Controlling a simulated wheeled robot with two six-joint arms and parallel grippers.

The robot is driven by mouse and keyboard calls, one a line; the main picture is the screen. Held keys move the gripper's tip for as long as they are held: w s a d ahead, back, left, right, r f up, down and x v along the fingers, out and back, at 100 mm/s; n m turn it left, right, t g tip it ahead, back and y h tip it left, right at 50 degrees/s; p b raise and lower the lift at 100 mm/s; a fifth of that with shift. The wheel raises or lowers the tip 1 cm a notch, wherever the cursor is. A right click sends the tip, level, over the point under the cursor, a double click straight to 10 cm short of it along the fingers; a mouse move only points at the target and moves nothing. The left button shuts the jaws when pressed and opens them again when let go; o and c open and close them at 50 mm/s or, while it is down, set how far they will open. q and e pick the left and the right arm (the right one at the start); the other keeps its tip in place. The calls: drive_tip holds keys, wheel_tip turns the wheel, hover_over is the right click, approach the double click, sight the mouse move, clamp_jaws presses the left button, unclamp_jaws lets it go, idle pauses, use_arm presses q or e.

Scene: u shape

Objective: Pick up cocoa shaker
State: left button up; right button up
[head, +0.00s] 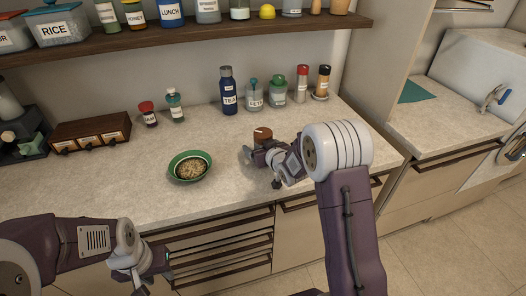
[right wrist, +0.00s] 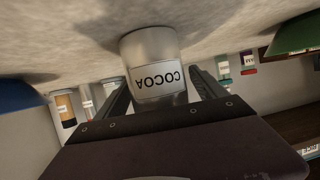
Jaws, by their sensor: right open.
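The cocoa shaker (head: 262,133) stands on the counter in the head view; its brown lid shows and my right gripper (head: 262,156) hides most of its body. In the right wrist view, which is upside down, the shaker (right wrist: 153,52) is a pale cylinder with a white COCOA label. My right gripper (right wrist: 160,95) is open, with one finger on each side of the shaker; firm contact does not show. My left gripper (head: 139,272) is low in front of the drawers, away from the shaker; its finger opening is unclear.
A green bowl of grain (head: 190,167) sits left of the shaker. Behind stand a blue TEA bottle (head: 227,92), a TEST jar (head: 253,95), a green-lidded jar (head: 278,90) and more shakers. A wooden drawer box (head: 90,134) is at left. The counter front between bowl and shaker is clear.

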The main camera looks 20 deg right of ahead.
sight(260, 128)
drive_tip(key=shift+s+r, duration=0.1)
drive_tip(key=shift+s, duration=0.05)
drive_tip(key=c, duration=1.8)
drive_tip(key=shift+o, duration=0.2)
wheel_tip(260, 128, up, 10)
drive_tip(key=shift+f+p, duration=0.25)
drive_tip(key=shift+p, duration=0.7)
drive_tip(key=shift+r, duration=0.25)
